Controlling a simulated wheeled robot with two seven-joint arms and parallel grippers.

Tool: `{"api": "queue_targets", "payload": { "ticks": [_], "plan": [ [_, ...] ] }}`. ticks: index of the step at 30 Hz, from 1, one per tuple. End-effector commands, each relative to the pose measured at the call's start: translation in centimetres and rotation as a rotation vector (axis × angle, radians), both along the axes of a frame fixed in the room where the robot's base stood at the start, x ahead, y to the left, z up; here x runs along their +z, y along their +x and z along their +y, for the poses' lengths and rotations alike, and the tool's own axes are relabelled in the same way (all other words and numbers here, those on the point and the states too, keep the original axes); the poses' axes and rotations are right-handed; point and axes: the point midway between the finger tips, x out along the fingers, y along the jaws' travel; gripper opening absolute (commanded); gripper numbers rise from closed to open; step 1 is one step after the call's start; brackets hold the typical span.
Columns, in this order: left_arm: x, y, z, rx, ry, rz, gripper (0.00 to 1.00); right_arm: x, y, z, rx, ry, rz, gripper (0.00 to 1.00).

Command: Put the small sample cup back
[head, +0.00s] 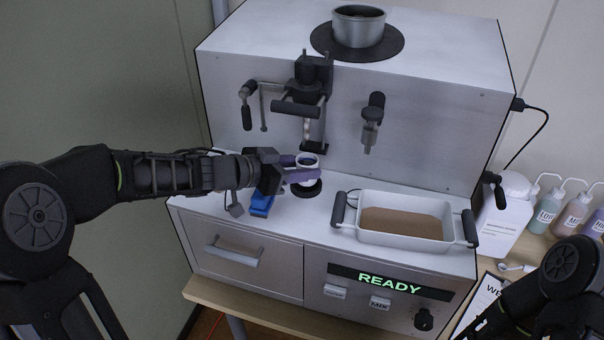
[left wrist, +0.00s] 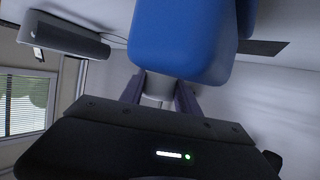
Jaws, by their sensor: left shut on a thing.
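The small sample cup (head: 307,161) is white with a dark inside. It is between the purple fingers of my left gripper (head: 304,168), which is shut on it. The cup stands upright over a round black pad (head: 306,188) on the analyser's ledge; I cannot tell whether it touches the pad. The left wrist view shows the purple fingers (left wrist: 160,95) around a pale part of the cup (left wrist: 157,88), mostly hidden by a blue block in front. My right arm shows at the lower right of the head view, but its gripper is out of view.
The dispenser nozzle (head: 313,145) hangs just above the cup. A blue object (head: 262,204) is by the left gripper. A white tray of soil (head: 400,236) with black handles stands to the right on the ledge. Bottles (head: 548,204) and a clipboard (head: 482,304) are at far right.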

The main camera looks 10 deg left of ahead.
Motion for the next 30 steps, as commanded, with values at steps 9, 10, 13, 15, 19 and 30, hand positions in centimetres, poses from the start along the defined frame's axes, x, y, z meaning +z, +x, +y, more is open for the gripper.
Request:
{"api": "queue_targets", "payload": {
  "ticks": [9, 10, 13, 15, 19, 30],
  "plan": [
    [-1.53, 0.00, 0.05, 0.001, 0.001, -0.001, 0.00, -0.31, 0.05, 0.03, 0.001, 0.002, -0.002, 0.00],
    [-1.53, 0.00, 0.05, 0.001, 0.001, -0.001, 0.00, -0.31, 0.05, 0.03, 0.001, 0.002, -0.002, 0.00],
    [-1.68, -0.01, 0.04, 0.001, 0.000, 0.000, 0.00, -0.37, 0.05, 0.03, 0.001, 0.002, -0.002, 0.00],
    [-1.94, -0.01, 0.04, 0.000, 0.001, 0.001, 0.00, -0.46, 0.06, 0.03, 0.001, 0.002, -0.002, 0.00],
    [-1.85, -0.01, 0.01, 0.000, 0.000, 0.000, 0.48, -0.40, 0.06, 0.03, 0.001, 0.002, -0.002, 0.00],
    [-1.81, -0.01, 0.03, 0.000, 0.001, -0.001, 0.60, -0.39, 0.06, 0.03, 0.001, 0.002, -0.002, 0.00]
  ]
}}
